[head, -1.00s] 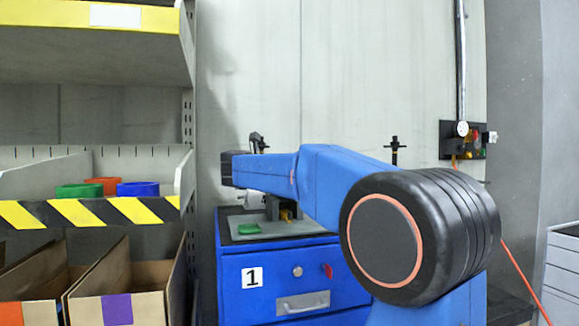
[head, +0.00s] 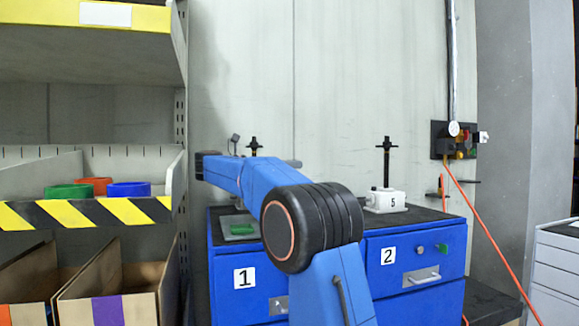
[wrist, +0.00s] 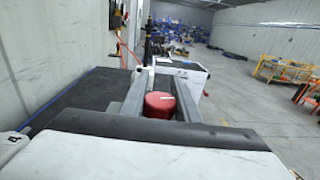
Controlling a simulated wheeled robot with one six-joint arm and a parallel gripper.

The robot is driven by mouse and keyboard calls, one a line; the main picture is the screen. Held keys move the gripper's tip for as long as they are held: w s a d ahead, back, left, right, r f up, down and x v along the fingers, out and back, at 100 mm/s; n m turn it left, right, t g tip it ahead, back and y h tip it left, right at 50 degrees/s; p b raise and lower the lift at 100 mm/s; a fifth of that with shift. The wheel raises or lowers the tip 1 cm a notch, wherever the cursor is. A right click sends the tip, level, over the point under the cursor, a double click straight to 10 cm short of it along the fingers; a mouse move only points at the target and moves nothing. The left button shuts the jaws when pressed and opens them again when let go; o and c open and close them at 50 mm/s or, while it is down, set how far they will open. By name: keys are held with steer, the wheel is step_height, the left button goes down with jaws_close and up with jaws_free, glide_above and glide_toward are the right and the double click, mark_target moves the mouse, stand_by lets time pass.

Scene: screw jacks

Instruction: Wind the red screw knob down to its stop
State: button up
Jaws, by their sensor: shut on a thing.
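The red screw knob (wrist: 160,105) shows in the wrist view between the two grey fingers of my gripper (wrist: 162,82). My gripper is shut on it, one finger on each side. In the head view the red knob is hidden behind my blue arm, and my gripper is mostly hidden too. The screw and the stop under the knob cannot be seen, so its height above the stop cannot be told.
Drawer cabinet 1 (head: 232,288) and cabinet 2 (head: 440,262) stand below my arm. A green piece (head: 240,229) lies on cabinet 1. Shelving with bins (head: 62,215) is at left.

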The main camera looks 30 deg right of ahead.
steer(key=shift+s+m+g, duration=0.1)
steer(key=shift+m+g, duration=0.2)
steer(key=shift+g, duration=0.2)
steer(key=o, duration=1.1)
steer(key=shift+c, duration=0.2)
step_height(320, 180, up, 10)
